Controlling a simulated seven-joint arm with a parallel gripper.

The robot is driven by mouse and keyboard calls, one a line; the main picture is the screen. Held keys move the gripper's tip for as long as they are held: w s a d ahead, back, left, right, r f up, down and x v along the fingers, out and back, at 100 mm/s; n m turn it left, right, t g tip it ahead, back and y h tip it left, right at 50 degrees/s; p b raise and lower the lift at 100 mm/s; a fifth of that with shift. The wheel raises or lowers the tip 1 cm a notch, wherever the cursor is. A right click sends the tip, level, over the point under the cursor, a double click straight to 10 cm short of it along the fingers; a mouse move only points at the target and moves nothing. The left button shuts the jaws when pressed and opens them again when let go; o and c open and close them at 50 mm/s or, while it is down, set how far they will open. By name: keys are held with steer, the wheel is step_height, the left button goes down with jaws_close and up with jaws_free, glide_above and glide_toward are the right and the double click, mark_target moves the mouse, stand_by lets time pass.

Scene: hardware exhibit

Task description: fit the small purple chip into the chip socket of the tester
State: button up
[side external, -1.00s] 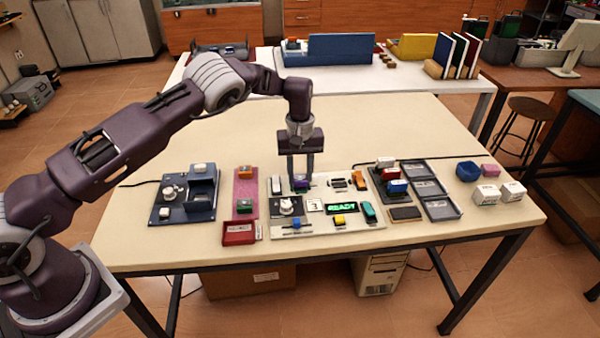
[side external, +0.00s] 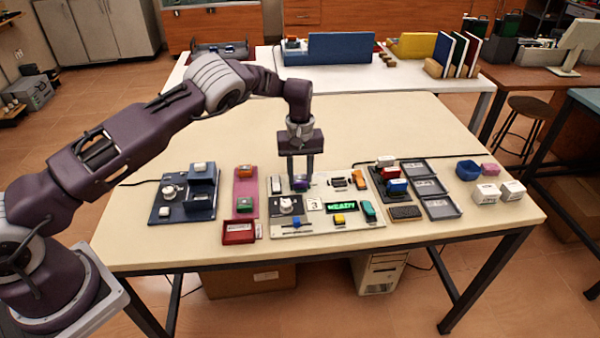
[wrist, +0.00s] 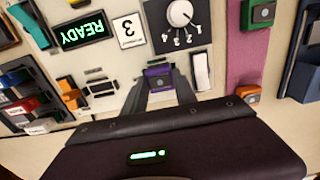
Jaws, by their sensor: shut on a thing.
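The small purple chip (wrist: 158,79) is between the two fingers of my gripper (wrist: 160,86), which is shut on it. In the side view the purple chip (side external: 301,184) is low over the back part of the cream tester board (side external: 318,220), and my gripper (side external: 301,180) points straight down there. The chip socket is hidden beneath the chip and fingers. I cannot tell whether the chip is resting in the socket or just above it. The tester's display (wrist: 83,30) reads READY in green.
A white rocker switch (wrist: 201,70) and a rotary knob (wrist: 180,13) are close to the fingers. A black slotted part (wrist: 101,88) and an orange part (wrist: 70,92) lie on the other side. A pink strip (side external: 246,190) and open trays (side external: 441,208) flank the board.

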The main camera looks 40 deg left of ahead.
steer(key=shift+f, duration=0.35)
steer(key=o, duration=1.2)
steer(key=o, duration=0.4)
steer(key=shift+r, duration=3.8)
